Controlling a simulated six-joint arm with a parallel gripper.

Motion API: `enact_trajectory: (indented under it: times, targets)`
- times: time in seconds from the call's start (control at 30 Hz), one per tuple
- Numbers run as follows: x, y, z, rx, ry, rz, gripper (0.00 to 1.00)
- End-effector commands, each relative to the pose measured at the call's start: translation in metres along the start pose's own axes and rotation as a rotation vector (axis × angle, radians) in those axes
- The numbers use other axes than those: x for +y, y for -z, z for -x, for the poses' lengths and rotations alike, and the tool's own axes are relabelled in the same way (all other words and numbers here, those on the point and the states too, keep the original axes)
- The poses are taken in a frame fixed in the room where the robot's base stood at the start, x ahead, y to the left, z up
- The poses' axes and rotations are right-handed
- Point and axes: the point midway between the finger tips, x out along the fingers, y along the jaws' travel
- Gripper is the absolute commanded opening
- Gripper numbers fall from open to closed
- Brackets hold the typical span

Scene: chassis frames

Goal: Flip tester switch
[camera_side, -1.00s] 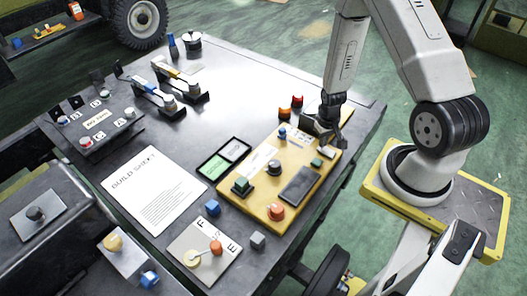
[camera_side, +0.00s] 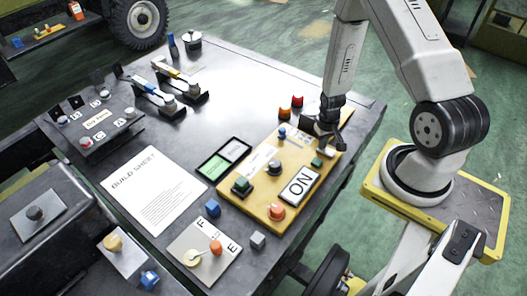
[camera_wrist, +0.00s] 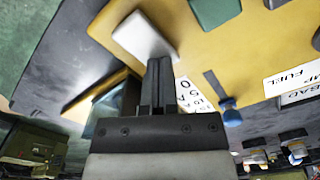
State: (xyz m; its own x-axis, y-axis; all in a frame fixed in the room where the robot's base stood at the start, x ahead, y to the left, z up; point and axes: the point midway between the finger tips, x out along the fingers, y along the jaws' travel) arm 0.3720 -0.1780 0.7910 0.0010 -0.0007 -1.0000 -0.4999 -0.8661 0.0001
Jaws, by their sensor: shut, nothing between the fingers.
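The yellow tester board (camera_side: 262,205) lies along the right side of the table. My gripper (camera_side: 326,136) is low over the board's far right end. In the wrist view its fingers (camera_wrist: 158,82) are shut and empty. Their tips are at or very near a white switch-like block (camera_wrist: 145,36); I cannot tell whether they touch it. A small blue toggle (camera_side: 282,132) stands on the board, also seen in the wrist view (camera_wrist: 231,114).
A build sheet (camera_side: 153,189) and a fuel gauge plate (camera_side: 205,251) lie to the left.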

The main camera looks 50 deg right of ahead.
Motion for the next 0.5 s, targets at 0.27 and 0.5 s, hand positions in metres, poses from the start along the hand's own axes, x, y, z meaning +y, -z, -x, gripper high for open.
enact_trajectory:
  times: [0.27,0.5]
  targets:
    - [0.000,0.000,0.004,-0.001,0.000,0.000,0.00]
    - [0.000,0.000,0.017,-0.001,0.000,0.000,0.00]
